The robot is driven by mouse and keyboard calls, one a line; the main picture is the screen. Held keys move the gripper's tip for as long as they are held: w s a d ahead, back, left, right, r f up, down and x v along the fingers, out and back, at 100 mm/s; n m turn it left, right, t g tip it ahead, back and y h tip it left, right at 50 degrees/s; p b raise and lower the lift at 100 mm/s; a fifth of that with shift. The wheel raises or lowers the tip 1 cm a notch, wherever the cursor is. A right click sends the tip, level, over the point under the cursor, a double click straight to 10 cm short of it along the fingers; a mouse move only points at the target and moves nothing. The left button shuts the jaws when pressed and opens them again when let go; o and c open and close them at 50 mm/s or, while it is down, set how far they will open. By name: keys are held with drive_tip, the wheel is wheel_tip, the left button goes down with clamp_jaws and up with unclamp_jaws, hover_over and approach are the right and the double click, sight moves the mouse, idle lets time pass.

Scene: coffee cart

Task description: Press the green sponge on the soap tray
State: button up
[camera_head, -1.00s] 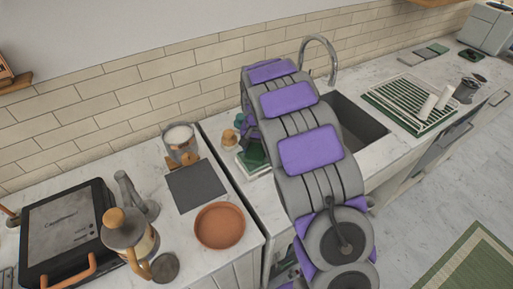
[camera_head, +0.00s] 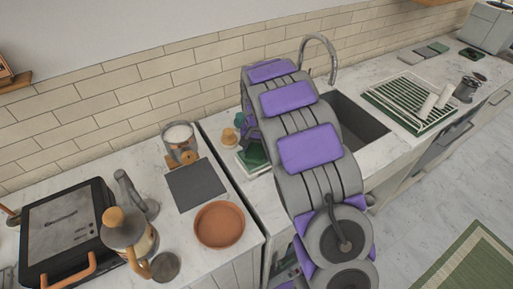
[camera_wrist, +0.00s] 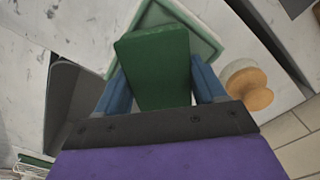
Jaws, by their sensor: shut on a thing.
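The green sponge (camera_wrist: 160,60) is a dark green block in the wrist view, held between the two blue fingers of my gripper (camera_wrist: 161,82). The soap tray (camera_wrist: 207,42) is pale green with a raised rim. It lies beyond the sponge, which overlaps it in this view and hides part of it. I cannot tell whether the sponge touches it. In the head view the tray (camera_head: 252,158) shows partly beside my arm, on the counter left of the sink. My arm hides the gripper there.
A round wooden-topped item (camera_wrist: 248,86) stands close to the tray. The sink (camera_head: 360,125) and faucet (camera_head: 321,45) are behind and right of my arm. A terracotta dish (camera_head: 219,225) and dark mat (camera_head: 195,185) lie on the left counter. A dish rack (camera_head: 405,100) stands farther right.

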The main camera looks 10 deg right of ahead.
sight(257, 148)
drive_tip(key=shift+f, duration=0.8)
idle(2.1)
drive_tip(key=shift+r+p, duration=1.8)
drive_tip(key=shift+r, duration=1.8)
